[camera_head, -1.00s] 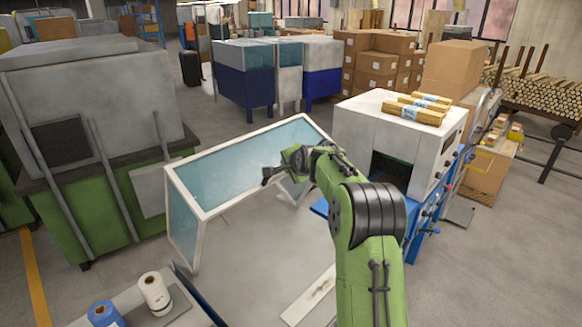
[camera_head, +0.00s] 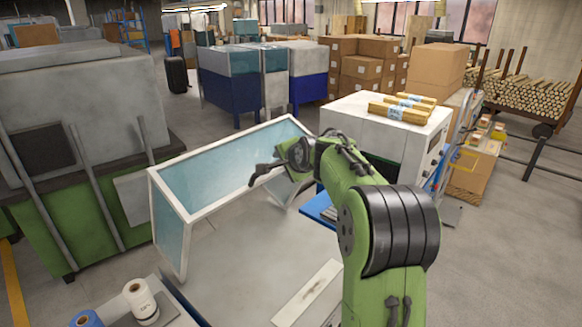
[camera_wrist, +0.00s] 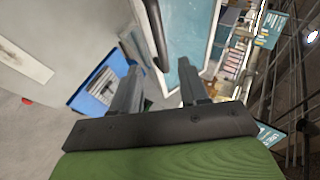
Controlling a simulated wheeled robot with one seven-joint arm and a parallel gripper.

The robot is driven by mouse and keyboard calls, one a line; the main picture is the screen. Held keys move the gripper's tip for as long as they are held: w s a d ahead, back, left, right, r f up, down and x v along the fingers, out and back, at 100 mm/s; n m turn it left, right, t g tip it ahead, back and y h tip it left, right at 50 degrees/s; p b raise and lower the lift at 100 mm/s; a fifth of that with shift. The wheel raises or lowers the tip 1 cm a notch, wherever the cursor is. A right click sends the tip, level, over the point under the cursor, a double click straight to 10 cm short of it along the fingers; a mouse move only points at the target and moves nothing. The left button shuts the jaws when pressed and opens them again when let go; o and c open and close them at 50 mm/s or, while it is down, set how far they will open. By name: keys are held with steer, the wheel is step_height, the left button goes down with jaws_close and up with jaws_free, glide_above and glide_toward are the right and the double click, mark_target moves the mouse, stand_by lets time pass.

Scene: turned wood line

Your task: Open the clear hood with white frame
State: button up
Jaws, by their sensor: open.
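The clear hood has a white frame (camera_head: 240,198) and bluish clear panels. Contact is not visible.
A white machine (camera_head: 375,125) with wrapped wood bundles on top stands right of the hood. A blue tray (camera_wrist: 88,98) lies below my gripper. A large grey and green machine (camera_head: 75,110) stands at left. White and blue rolls (camera_head: 140,300) sit at front left.

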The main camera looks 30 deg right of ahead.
steer(key=v, duration=0.7)
steer(key=shift+b, duration=0.4)
steer(key=shift+s+r, duration=0.1)
steer(key=shift+s, duration=0.05)
steer(key=s+a+f+n+g+b, duration=0.1)
steer(key=s+a+f+n, duration=0.25)
steer(key=s+a, duration=0.25)
steer(key=s+a+f+n+g+b, duration=0.2)
steer(key=s+a+n, duration=0.2)
steer(key=s+a, duration=0.2)
steer(key=s+a+f+n+g, duration=0.1)
steer(key=s+a+f+n, duration=0.1)
steer(key=s, duration=0.4)
steer(key=s+a+f+n+g+y+b, duration=0.1)
steer(key=s+f+n, duration=0.3)
steer(key=s, duration=0.3)
steer(key=s+a+f+n+g+b, duration=0.1)
steer(key=s+a+f+n, duration=0.1)
steer(key=s+f, duration=0.3)
steer(key=shift+s+a+f+n, duration=0.25)
steer(key=shift+s+a+n, duration=0.15)
steer(key=shift+s, duration=0.8)
steer(key=shift+d, duration=0.1)
